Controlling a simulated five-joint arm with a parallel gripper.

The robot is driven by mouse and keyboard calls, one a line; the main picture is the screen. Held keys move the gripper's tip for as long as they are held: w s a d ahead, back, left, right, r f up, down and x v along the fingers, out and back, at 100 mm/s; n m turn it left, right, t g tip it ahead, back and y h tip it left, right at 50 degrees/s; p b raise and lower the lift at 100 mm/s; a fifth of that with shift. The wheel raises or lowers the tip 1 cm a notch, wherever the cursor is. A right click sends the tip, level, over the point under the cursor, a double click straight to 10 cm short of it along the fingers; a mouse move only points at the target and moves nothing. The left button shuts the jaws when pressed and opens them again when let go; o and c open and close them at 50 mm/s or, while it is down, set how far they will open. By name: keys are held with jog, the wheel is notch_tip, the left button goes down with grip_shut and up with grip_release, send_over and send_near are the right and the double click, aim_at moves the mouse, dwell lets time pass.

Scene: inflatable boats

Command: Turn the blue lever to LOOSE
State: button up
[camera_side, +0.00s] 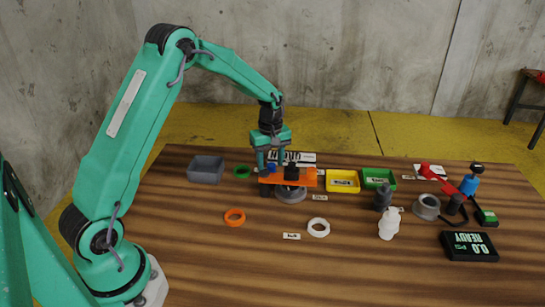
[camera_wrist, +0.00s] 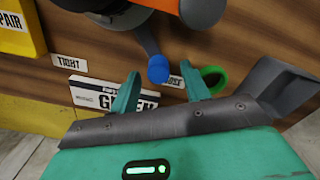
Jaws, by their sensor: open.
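The lever is a grey arm with a blue knob (camera_wrist: 158,69) at its end, reaching out from under an orange part (camera_wrist: 150,3) in the wrist view. The knob points between the TIGHT label (camera_wrist: 69,62) and the partly hidden LOOSE label (camera_wrist: 176,81), nearer LOOSE. My gripper (camera_wrist: 161,74) is open, with one teal finger on each side of the knob; I cannot tell whether either touches it. In the side view my gripper (camera_side: 268,163) is down at the orange fixture (camera_side: 307,179), with a bit of blue between its fingers.
A green ring (camera_side: 242,172) and a grey bin (camera_side: 206,169) stand left of the fixture. Yellow (camera_side: 342,181) and green (camera_side: 379,179) bins stand right. A white label board (camera_side: 292,158) lies behind. An orange ring (camera_side: 234,217) and white ring (camera_side: 318,227) lie in front.

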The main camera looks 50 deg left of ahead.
notch_tip(320, 180, up, 7)
jog(key=shift+r, duration=0.15)
dwell(0.4)
jog(key=shift+s+d+r, duration=0.15)
jog(key=shift+s+r, duration=0.05)
jog(key=shift+r, duration=0.25)
jog(key=s+d+r+m+t, duration=0.3)
jog(key=s+d+r+m, duration=0.45)
jog(key=s+r, duration=0.45)
jog(key=s+d+m+t, duration=0.2)
jog(key=s+d+m, duration=0.2)
jog(key=s, duration=1)
jog(key=shift+s+d+r+m+t, duration=0.2)
jog(key=shift+s+r+m+t, duration=0.15)
jog(key=shift+m, duration=1.2)
jog(key=shift+c, duration=0.5)
